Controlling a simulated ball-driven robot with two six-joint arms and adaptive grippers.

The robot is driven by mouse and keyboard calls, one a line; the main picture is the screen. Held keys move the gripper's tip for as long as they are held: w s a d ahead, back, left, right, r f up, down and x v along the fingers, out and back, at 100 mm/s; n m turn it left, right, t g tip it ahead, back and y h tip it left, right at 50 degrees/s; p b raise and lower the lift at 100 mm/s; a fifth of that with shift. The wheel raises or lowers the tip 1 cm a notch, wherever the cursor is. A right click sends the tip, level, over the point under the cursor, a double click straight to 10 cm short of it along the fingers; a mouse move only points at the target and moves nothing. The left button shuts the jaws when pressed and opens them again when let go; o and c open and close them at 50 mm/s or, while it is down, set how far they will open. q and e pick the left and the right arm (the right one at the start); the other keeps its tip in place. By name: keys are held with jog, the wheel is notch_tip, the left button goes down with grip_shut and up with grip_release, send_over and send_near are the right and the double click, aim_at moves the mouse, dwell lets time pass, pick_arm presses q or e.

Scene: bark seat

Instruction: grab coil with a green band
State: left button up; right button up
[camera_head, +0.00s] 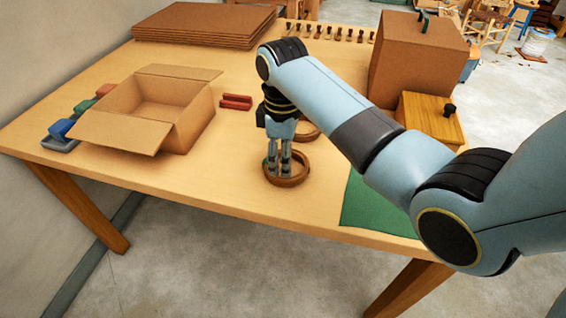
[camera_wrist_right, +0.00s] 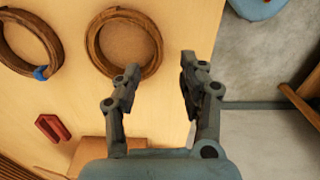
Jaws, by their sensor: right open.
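A brown coil (camera_head: 287,184) lies flat near the table's front edge. A small greenish spot shows at its left side in the head view, too small to be sure it is a band. It also shows in the right wrist view (camera_wrist_right: 94,46), with no band visible and part hidden by a finger. A second brown coil (camera_head: 314,134) lies just behind it; in the right wrist view this coil (camera_wrist_right: 57,42) carries a blue band (camera_wrist_right: 41,72). My right gripper (camera_head: 278,172) points down at the near coil, fingers apart and empty (camera_wrist_right: 160,62). My left gripper is out of view.
An open cardboard box (camera_head: 183,139) stands left, with a red object (camera_head: 236,102) beside it. A green mat (camera_head: 372,205) lies right. A wooden box (camera_head: 432,112) and a big closed carton (camera_head: 415,62) stand behind it. Flat cardboard (camera_head: 205,22) is stacked at the back.

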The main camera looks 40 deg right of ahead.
aim_at(283, 179)
jog(key=shift+f, duration=0.8)
jog(key=f, duration=0.5)
jog(key=shift+w+d+f, duration=0.1)
jog(key=shift+w+f, duration=0.05)
jog(key=shift+w, duration=0.05)
jog(key=c, duration=0.3)
jog(key=shift+c, duration=1.4)
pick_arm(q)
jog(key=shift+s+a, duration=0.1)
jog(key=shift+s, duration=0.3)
pick_arm(e)
grip_shut()
